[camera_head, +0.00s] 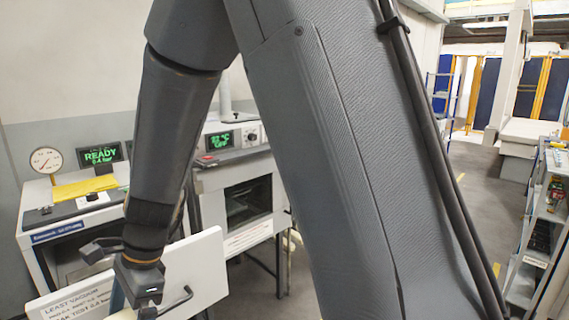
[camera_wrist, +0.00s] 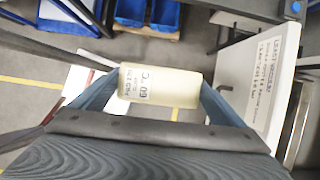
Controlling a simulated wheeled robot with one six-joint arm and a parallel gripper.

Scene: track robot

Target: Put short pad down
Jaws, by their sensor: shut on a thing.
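My gripper (camera_wrist: 160,98) is shut on the short pad (camera_wrist: 180,88), a cream block with rounded edges and a printed label that includes "60 °C". In the wrist view the pad lies crosswise between the two fingers, above the floor with nothing seen touching it from below. In the head view my gripper (camera_head: 140,284) is low at the left, in front of a white panel. Only a small pale part of the pad (camera_head: 122,314) shows at the bottom edge there; the rest is cut off or hidden.
A white panel with "LEAST VACUUM" text (camera_head: 75,303) is close beside my gripper; it also shows at right in the wrist view (camera_wrist: 262,82). Behind stand a bench with a gauge and "READY" display (camera_head: 101,155) and an oven-like unit (camera_head: 245,195). Blue bins (camera_wrist: 130,12) stand beyond.

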